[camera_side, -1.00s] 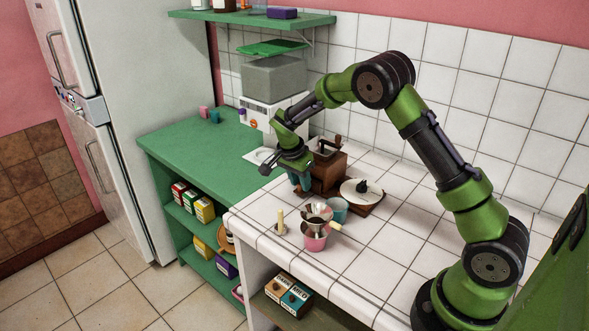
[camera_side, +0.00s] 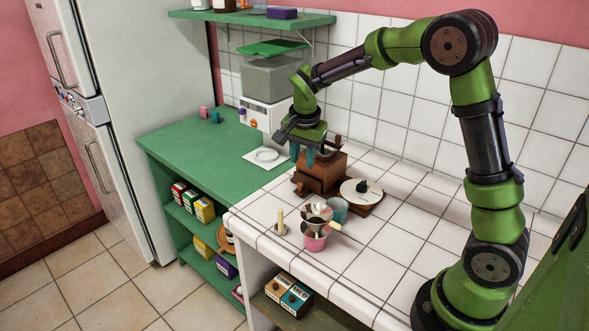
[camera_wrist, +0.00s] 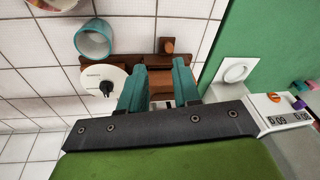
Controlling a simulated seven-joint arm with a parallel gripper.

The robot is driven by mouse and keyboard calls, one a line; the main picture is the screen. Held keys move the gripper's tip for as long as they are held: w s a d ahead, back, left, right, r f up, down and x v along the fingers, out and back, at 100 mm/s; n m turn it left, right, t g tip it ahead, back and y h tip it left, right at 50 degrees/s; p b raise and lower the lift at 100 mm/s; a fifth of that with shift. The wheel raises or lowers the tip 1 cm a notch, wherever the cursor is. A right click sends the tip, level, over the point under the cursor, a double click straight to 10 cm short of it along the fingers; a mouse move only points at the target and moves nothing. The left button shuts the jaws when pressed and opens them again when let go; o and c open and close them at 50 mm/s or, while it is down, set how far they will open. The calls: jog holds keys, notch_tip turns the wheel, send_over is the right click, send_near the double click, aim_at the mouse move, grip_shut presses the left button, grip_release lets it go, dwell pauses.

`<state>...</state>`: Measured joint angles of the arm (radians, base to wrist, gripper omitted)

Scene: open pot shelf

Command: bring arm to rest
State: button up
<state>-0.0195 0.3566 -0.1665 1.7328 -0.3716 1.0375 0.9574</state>
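My gripper (camera_side: 302,157) hangs pointing down above the worktop, beside the wooden coffee grinder (camera_side: 320,175) in the side view. In the wrist view its two teal fingers (camera_wrist: 158,82) stand apart with nothing held between them. The grinder's brown wood shows behind and between the fingers there, partly hidden by them. My arm arches up and over from its base at the right.
A green shelf (camera_side: 250,16) hangs above.

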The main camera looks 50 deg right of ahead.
jog(key=s+a+r+n+t+y, duration=0.1)
jog(key=s+a+r+n+t, duration=0.1)
jog(key=s, duration=0.5)
jog(key=s+a+r+n+t+y, duration=0.1)
jog(key=s+a+r+n, duration=0.3)
jog(key=s, duration=0.3)
jog(key=s+a+r+n+t+y, duration=0.1)
jog(key=s+a+r+n+t, duration=0.1)
jog(key=s+a+r+n, duration=0.2)
jog(key=s+a+n, duration=0.1)
jog(key=s, duration=0.2)
jog(key=shift+t+y, duration=0.3)
